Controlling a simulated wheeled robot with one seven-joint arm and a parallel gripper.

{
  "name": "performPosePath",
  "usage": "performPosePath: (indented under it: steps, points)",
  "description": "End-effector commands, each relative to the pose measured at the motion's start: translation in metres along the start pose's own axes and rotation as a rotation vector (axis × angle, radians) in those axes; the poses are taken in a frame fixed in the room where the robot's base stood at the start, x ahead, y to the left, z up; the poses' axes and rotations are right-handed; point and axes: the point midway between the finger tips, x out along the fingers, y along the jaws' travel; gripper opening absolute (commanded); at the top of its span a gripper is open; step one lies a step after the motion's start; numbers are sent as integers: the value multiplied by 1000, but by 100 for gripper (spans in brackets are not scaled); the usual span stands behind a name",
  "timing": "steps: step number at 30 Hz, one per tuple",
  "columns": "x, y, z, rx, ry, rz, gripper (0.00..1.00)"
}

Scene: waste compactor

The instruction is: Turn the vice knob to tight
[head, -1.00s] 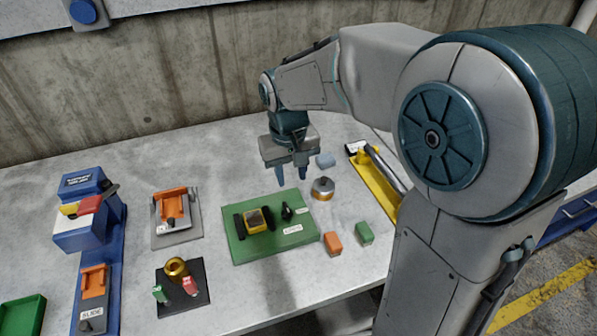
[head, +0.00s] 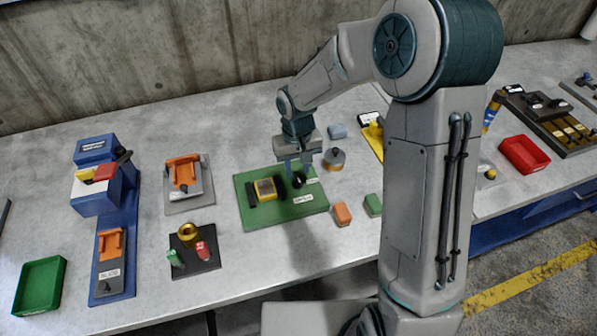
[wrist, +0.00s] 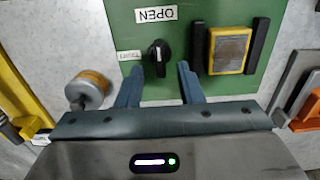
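The green vice board (head: 255,215) lies on the bench. It carries a yellow-framed block (wrist: 229,51) between two black jaws and a black vice knob (wrist: 158,55). In the wrist view, an OPEN label (wrist: 155,14) is above the knob and a smaller label, apparently TIGHT (wrist: 129,55), is to its left. The knob's white mark points up towards OPEN. My gripper (wrist: 160,67) is open, pointing down, with the knob showing between and just beyond its fingertips. In the head view, my gripper (head: 298,170) is over the knob; contact cannot be told.
A grey and orange cylinder (head: 334,159) stands close beside the board. Orange (head: 341,214) and green (head: 373,205) blocks lie to its right. A black plate (head: 205,255) with small parts and an orange fixture (head: 183,172) are to the left. Bare bench lies in front.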

Motion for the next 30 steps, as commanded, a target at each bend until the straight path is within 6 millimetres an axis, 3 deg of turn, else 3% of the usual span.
performPosePath:
  steps: [7,18,22,30]
  points:
    - [28,0,0,0,-1,1,34]
    - [33,0,0,-1,1,1,34]
    - [33,0,0,-1,1,1,0]
    - [33,1,0,-7,1,1,0]
